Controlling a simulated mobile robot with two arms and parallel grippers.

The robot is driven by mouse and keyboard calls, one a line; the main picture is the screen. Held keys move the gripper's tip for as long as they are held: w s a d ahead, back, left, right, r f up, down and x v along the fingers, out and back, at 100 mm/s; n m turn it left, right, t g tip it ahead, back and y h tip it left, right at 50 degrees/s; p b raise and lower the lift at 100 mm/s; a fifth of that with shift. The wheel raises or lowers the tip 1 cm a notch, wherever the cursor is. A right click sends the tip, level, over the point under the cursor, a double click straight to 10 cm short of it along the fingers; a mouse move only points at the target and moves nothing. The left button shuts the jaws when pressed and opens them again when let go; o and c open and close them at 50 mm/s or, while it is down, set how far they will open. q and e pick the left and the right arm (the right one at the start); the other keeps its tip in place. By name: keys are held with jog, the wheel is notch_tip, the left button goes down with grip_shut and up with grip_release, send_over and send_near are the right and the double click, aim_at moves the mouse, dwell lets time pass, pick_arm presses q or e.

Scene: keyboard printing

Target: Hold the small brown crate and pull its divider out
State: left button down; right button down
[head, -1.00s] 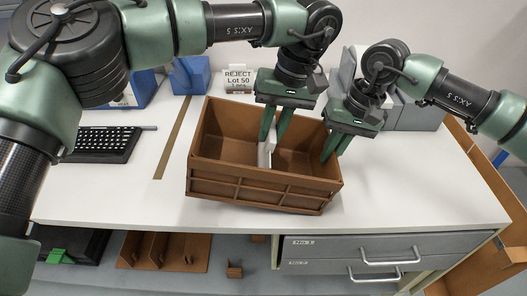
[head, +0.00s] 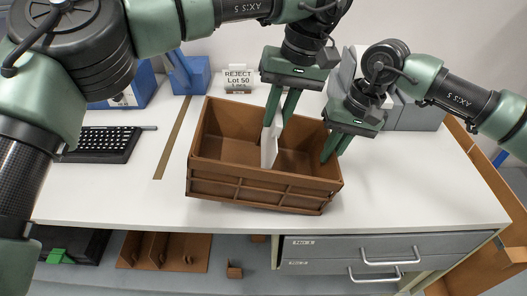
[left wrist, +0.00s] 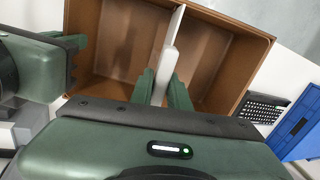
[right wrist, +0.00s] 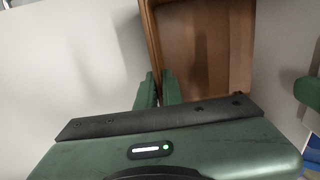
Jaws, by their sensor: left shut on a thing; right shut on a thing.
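The small brown crate (head: 255,189) stands on the white table, open at the top. Its white divider (head: 269,148) stands upright across the crate and sticks up above the rim. My left gripper (head: 277,120) is shut on the divider's top edge, above the crate; the left wrist view shows the divider (left wrist: 168,58) between the fingers. My right gripper (head: 330,155) is shut on the crate's right wall, one finger inside and one outside. The right wrist view shows that wall (right wrist: 153,40) between its fingers. The divider's lower edge is hidden inside the crate.
A black keyboard (head: 101,143) lies at the left of the table, by a brown strip (head: 172,140). Blue bins (head: 190,75) and a REJECT sign (head: 238,78) stand behind. Grey drawers (head: 375,247) are below.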

pick_arm(q)
jog(key=shift+v, duration=3.2)
pick_arm(e)
jog(key=shift+f, duration=0.1)
pick_arm(q)
jog(key=shift+v, duration=2)
pick_arm(e)
jog(key=shift+s, duration=0.1)
jog(key=c, duration=1.5)
grip_release()
pick_arm(q)
jog(key=shift+f, duration=0.1)
pick_arm(e)
jog(key=v, duration=1.2)
